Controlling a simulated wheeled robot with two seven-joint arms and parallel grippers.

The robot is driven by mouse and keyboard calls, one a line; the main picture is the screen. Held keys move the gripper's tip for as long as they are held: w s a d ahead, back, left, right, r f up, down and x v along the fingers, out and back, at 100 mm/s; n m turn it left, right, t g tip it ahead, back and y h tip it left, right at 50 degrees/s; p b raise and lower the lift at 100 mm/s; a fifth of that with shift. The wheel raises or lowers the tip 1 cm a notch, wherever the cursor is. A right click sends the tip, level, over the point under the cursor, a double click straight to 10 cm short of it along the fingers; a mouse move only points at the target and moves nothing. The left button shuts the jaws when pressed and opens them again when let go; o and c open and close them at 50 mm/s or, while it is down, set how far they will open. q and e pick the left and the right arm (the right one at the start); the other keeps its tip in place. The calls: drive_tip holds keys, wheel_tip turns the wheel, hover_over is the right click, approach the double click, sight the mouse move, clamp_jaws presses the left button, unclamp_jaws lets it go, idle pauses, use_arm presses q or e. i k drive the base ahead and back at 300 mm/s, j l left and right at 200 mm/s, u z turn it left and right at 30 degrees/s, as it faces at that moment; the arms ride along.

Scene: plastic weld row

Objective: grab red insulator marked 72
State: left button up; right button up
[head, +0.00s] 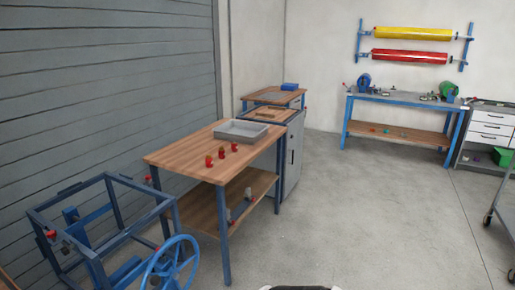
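Several small red objects that look like insulators stand in a row on the wooden top of a workbench (180,154) left of centre. The nearest one (209,161) is at the left, a second one (221,153) is in the middle, and a third one (234,147) is closest to the grey tray. They stand apart from each other. No number can be read on any of them at this size, so I cannot tell which is marked 72. Neither of my grippers is in view.
A grey tray (241,139) lies at the bench's back. A blue frame with a handwheel (172,262) stands at the front left, near the bench. A grey cabinet (293,158) is behind. A blue-legged bench (398,97) stands far right. The floor (370,215) centre-right is clear.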

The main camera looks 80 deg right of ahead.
sight(234, 146)
drive_tip(key=z, duration=2.25)
drive_tip(key=i+l+u, duration=0.25)
drive_tip(key=i+l, duration=0.7)
drive_tip(key=i, duration=0.05)
